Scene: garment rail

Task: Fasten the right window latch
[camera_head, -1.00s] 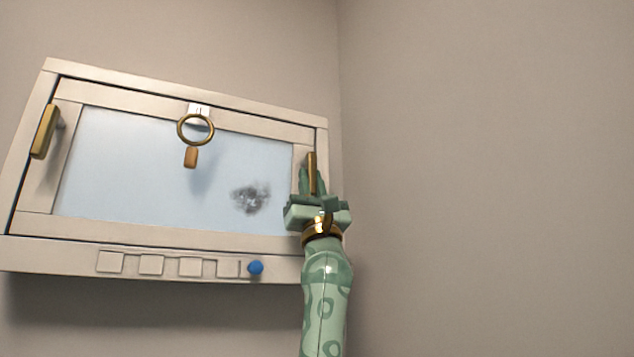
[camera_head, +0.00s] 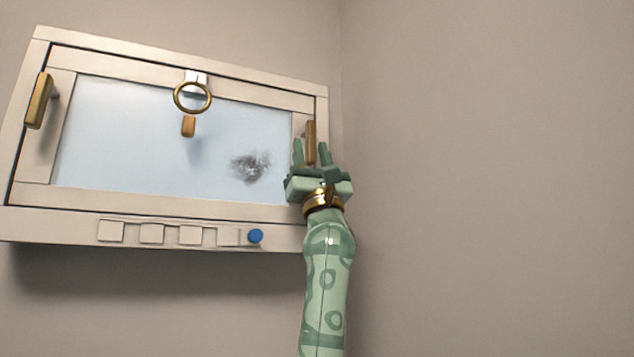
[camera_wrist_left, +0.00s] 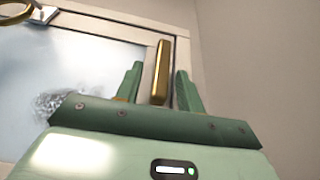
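The right window latch (camera_head: 310,131) is a brass bar standing upright at the right edge of the pale window frame; it also shows in the left wrist view (camera_wrist_left: 161,65). My left gripper (camera_head: 310,144) is at its lower part, with one green finger on each side. In the left wrist view, my left gripper (camera_wrist_left: 159,72) is open, with gaps between both fingers and the bar. The left latch (camera_head: 39,101) is a similar brass bar at the window's left edge. My right gripper is not in view.
A brass ring (camera_head: 192,97) and a small wooden piece (camera_head: 188,126) hang at the window's top middle. A dark smudge (camera_head: 250,166) marks the glass. A blue knob (camera_head: 256,236) sits on the lower ledge beside several square tiles. The wall at right is bare.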

